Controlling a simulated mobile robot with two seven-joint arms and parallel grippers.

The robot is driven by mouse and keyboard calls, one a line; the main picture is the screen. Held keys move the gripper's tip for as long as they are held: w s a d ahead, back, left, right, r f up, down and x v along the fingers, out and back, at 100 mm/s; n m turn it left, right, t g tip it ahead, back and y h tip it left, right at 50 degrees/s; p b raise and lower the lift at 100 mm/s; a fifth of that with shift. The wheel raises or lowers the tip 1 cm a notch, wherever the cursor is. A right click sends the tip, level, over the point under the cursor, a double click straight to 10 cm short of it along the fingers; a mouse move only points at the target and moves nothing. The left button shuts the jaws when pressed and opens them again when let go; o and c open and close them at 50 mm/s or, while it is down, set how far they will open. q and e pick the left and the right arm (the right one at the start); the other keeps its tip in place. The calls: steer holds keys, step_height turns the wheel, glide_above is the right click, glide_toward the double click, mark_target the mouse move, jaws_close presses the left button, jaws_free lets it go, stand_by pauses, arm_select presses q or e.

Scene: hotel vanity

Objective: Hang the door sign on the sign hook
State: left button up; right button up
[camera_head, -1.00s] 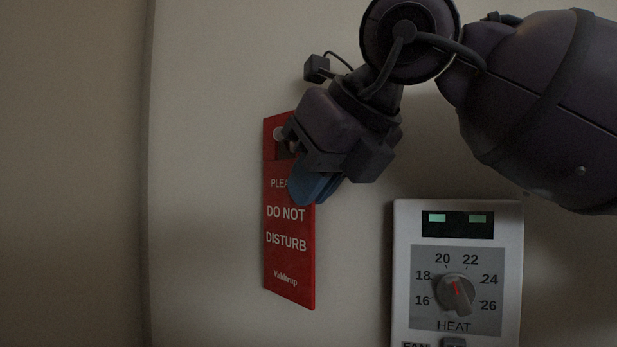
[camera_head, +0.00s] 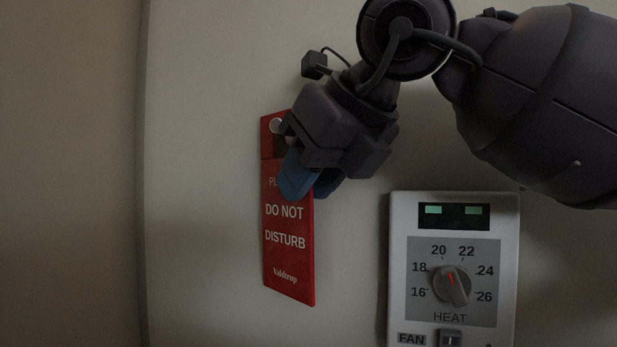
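The red door sign (camera_head: 288,258) reads "DO NOT DISTURB" and stands upright, tilted slightly, against the pale wall. Its upper part has a hole, and the round pale end of the sign hook (camera_head: 276,126) shows at this hole. The sign appears to hang on the hook, though my gripper partly covers the hole. My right gripper (camera_head: 312,186) is in front of the sign's upper right part. Its two blue fingertips are spread apart with a gap between them, one in front of the sign and one at its right edge. My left gripper is out of view.
A white thermostat panel (camera_head: 402,270) with a dial and a small display is on the wall at the lower right, below my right arm. A vertical wall edge runs down the left. The wall left of the sign is bare.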

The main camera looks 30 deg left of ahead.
steer(key=shift+o, duration=0.6)
steer(key=v, duration=1.1)
steer(key=shift+b, duration=0.3)
